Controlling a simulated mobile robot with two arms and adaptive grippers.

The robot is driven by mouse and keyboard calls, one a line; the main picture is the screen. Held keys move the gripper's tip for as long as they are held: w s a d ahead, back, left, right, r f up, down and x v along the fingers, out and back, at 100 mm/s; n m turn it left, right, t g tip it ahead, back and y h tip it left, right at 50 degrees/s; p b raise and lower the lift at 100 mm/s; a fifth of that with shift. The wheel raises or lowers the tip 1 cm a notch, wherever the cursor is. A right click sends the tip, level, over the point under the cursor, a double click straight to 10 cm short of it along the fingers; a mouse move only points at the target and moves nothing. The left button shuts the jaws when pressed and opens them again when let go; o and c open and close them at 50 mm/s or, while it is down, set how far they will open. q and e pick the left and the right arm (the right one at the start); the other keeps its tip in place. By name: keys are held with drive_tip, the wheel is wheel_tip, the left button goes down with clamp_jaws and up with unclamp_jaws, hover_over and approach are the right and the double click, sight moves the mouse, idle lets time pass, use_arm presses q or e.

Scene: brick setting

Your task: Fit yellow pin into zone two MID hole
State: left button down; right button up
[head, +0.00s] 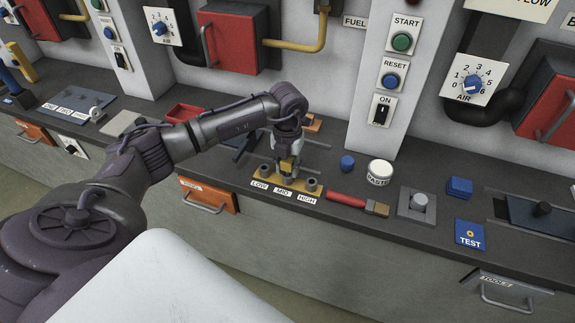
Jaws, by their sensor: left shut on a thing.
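My left gripper (288,158) points down over the yellow plate with the LOW, MID and HIGH labels (300,190). It is shut on the yellow pin (286,166), which shows as a small yellow piece between the fingers. The pin is above the middle of the plate, close to the MID label (283,191). Grey round sockets stand at the LOW end (264,170) and the HIGH end (312,184). The gripper and pin hide the MID hole, so I cannot tell whether the pin's tip is in it. My right gripper is not in view.
A red-handled brush (350,202) lies just right of the plate. A blue cylinder (347,162), a round PASTE tin (380,172) and a grey block with a knob (418,205) stand farther right. A red tray (185,113) is behind my arm. The wall rises behind the counter.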

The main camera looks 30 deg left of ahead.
sight(288, 160)
use_arm(q)
drive_tip(key=shift+f+b, duration=0.75)
drive_tip(key=shift+f, duration=0.35)
drive_tip(key=shift+c, duration=1.6)
unclamp_jaws()
drive_tip(key=shift+r, duration=0.15)
drive_tip(key=shift+r+p, duration=2.1)
drive_tip(key=shift+r, duration=0.85)
